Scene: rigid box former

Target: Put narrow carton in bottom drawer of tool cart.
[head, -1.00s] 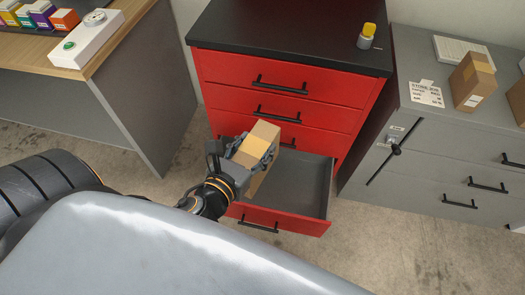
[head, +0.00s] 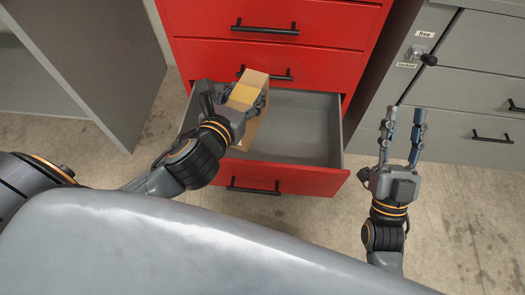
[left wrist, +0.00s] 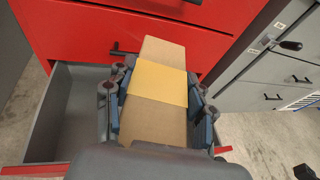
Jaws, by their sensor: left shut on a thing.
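The narrow carton (head: 247,92), brown cardboard with a yellow band, is held in my left gripper (head: 240,98). In the left wrist view the carton (left wrist: 163,54) sits between both fingers (left wrist: 155,95) and points toward the cart front. The red tool cart (head: 335,62) has its bottom drawer (head: 310,150) pulled open, with a grey interior that looks empty where visible. The carton is over the left part of this drawer and hides some of it; its height above the drawer floor is hard to tell. My right gripper (head: 402,140) is open and empty, to the right of the drawer.
A grey cabinet (head: 465,95) with black handles and a lock lever stands right of the cart. A grey desk side panel (head: 105,60) is at the left. Bare concrete floor lies in front of the drawer and between the furniture.

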